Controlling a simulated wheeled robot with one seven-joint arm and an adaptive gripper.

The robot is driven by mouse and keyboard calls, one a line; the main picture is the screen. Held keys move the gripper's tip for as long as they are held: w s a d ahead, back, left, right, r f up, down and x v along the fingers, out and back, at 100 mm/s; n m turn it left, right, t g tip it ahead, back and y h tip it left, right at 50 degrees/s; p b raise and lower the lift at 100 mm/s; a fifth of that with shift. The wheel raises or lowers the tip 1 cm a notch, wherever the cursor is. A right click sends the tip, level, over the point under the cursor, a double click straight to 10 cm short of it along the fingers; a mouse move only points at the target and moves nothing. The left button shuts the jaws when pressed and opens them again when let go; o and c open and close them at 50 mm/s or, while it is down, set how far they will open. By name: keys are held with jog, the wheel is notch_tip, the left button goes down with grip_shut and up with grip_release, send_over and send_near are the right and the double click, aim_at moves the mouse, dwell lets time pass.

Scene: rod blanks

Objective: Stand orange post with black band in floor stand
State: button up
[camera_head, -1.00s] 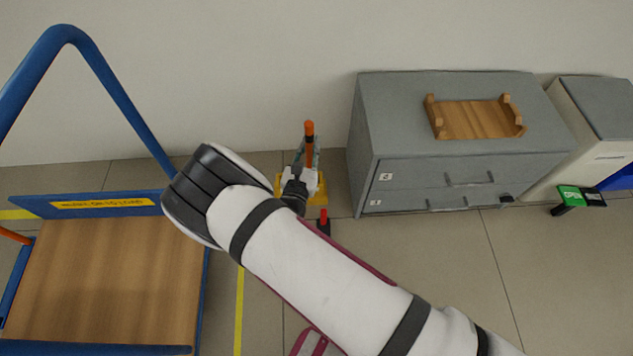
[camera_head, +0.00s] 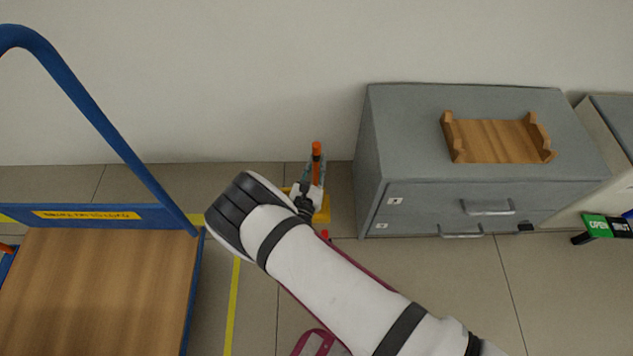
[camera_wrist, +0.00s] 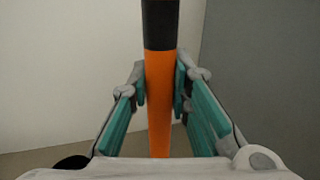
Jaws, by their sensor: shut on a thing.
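The orange post with the black band (camera_head: 317,150) stands upright in the head view, beyond my arm. In the wrist view the post (camera_wrist: 158,95) runs vertically between the teal finger pads, with its black band above them. My gripper (camera_wrist: 160,90) is shut on the orange part below the band; in the head view the gripper (camera_head: 314,183) is partly behind my wrist. The yellow floor stand (camera_head: 322,211) shows on the floor below the gripper, partly covered by my arm. I cannot tell whether the post's lower end is in the stand.
A grey drawer cabinet (camera_head: 375,170) stands close to the right, with a wooden rack (camera_head: 495,142) on top. A blue cart with a wooden deck (camera_head: 95,290) is on the left. The wall is behind. A small red-topped thing (camera_head: 325,235) is near the stand.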

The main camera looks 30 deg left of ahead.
jog(key=shift+f+b, duration=1.4)
jog(key=shift+f, duration=2)
jog(key=shift+f, duration=0.2)
jog(key=o, duration=0.8)
jog(key=shift+o, duration=0.2)
jog(key=shift+r, duration=0.2)
jog(key=p, duration=0.4)
send_near(315, 180)
jog(key=shift+s+d, duration=0.25)
jog(key=shift+s, duration=0.15)
